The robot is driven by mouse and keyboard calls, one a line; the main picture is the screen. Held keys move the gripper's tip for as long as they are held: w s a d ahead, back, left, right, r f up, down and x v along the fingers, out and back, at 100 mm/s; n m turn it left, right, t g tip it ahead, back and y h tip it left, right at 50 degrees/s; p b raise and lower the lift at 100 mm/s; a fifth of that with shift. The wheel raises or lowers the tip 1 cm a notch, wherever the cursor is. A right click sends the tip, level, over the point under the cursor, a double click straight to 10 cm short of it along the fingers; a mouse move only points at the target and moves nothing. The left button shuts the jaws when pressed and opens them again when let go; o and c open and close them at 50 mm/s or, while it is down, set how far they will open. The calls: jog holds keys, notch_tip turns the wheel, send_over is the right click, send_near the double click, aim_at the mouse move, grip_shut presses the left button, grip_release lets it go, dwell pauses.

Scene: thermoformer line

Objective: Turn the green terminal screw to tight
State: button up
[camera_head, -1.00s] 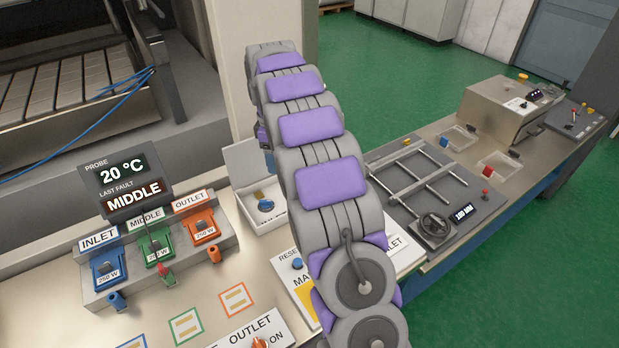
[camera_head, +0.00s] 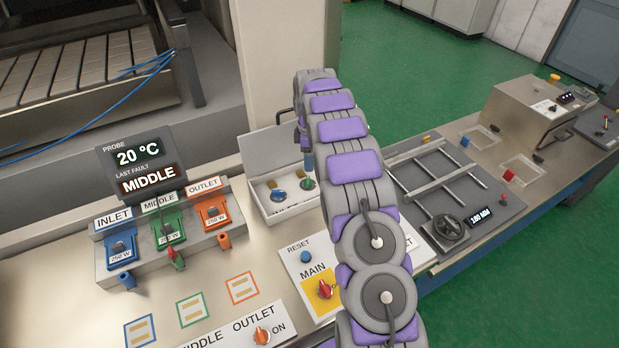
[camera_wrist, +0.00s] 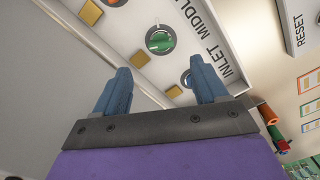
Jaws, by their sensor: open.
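The green terminal screw (camera_wrist: 160,41) sits in a pale ring in the white terminal box, near the label MIDDLE, in the wrist view. It also shows in the head view (camera_head: 308,184), beside the blue screw (camera_head: 278,195). My gripper (camera_wrist: 160,64) is open and empty, its two blue fingers pointing toward the box. The green screw lies beyond the gap between the fingertips and appears apart from them. In the head view one finger (camera_head: 308,162) shows just above the screw; my arm hides the box's right part. The right finger partly covers the blue screw (camera_wrist: 187,79) in the wrist view.
The white box's raised lid (camera_head: 285,150) stands behind the screws. To the left are the plug block with blue, green and orange plugs (camera_head: 212,212) and the probe display (camera_head: 140,165). The MAIN switch panel (camera_head: 325,287) lies in front of the box.

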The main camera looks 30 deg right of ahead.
aim_at(308, 182)
notch_tip(308, 182, down, 10)
dwell(0.4)
jog(key=shift+c, duration=0.3)
jog(key=shift+a, duration=0.1)
jog(key=c, duration=1)
jog(key=shift+r, duration=0.1)
